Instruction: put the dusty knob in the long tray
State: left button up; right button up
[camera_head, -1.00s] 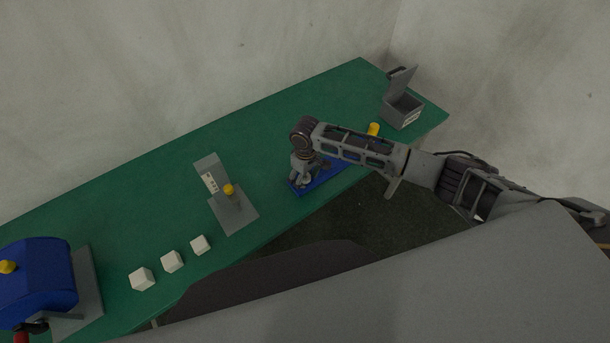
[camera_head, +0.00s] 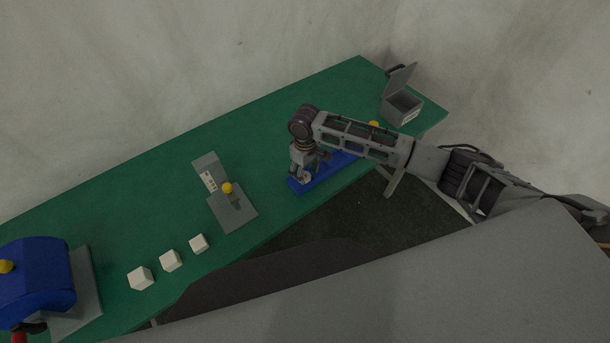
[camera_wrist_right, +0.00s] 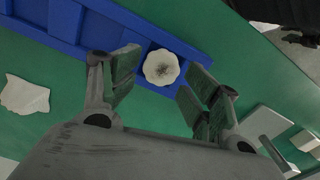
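The dusty knob (camera_wrist_right: 161,67) is a pale, scalloped disc with a dark speckled patch in its middle. It lies at the end of the long blue tray (camera_wrist_right: 95,30), seemingly inside its walls. In the head view the tray (camera_head: 330,172) lies along the table's near edge, partly under my right arm. My right gripper (camera_wrist_right: 163,88) is open above the knob, one finger on each side with gaps between. It also shows over the tray's left end in the head view (camera_head: 308,168). My left gripper is not in view.
A grey stand (camera_head: 233,212) with a yellow knob is left of the tray. Several white cubes (camera_head: 169,261) and a blue machine (camera_head: 40,275) are farther left. An open grey box (camera_head: 402,108) is at the far right. A pale flat piece (camera_wrist_right: 25,95) lies beside the tray.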

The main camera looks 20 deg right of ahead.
aim_at(305, 175)
notch_tip(305, 175, up, 10)
jog(key=shift+b, duration=0.3)
jog(key=shift+d, duration=0.1)
dwell(1.6)
